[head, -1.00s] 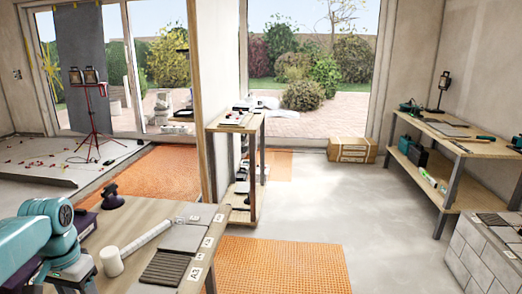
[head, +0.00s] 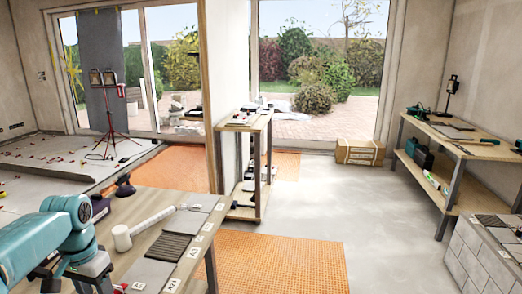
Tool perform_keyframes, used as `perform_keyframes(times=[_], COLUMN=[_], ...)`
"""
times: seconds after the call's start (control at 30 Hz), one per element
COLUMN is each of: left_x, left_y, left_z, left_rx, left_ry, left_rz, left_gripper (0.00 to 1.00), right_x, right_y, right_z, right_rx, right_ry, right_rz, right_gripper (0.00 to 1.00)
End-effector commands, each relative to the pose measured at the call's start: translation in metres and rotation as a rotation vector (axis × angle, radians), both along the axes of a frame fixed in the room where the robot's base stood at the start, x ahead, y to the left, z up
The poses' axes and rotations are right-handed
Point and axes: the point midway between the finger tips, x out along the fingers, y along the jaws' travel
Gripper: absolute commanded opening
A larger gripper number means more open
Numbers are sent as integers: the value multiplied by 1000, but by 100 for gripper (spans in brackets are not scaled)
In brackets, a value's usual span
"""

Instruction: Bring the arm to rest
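My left arm (head: 40,240) comes in from the left edge, teal and grey, beside the near workbench (head: 185,190). Its gripper cannot be made out. My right gripper and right arm do not show. On the bench beside the arm lie a white mallet (head: 122,238) with a pale handle, a dark ribbed piece (head: 168,246) and grey tiles along the labelled right edge. A dark suction-cup-like tool (head: 125,186) stands at the bench's far left.
Orange matting (head: 275,262) lies on the floor right of the bench. A shelf unit (head: 243,165) stands beyond it. A wooden workbench (head: 460,142) with tools stands at right, and a tiled block (head: 480,250) at lower right. The grey floor (head: 350,215) between is clear.

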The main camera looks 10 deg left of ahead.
Motion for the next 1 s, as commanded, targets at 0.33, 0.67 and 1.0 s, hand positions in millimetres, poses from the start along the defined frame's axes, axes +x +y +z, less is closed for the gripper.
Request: perform_keyframes(times=[0.33, 0.67, 1.0], left_x=[22, 11, -142], left_y=[-38, -127, -267], left_z=[-66, -176, -293], left_rx=[-62, -190, -352], left_ry=[-16, -31, 3], left_rz=[-31, -27, 179], left_gripper=[52, 52, 52], right_x=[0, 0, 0], right_y=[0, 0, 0], right_z=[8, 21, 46], right_rx=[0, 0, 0], right_ry=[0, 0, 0], right_rz=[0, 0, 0], right_gripper=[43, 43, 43])
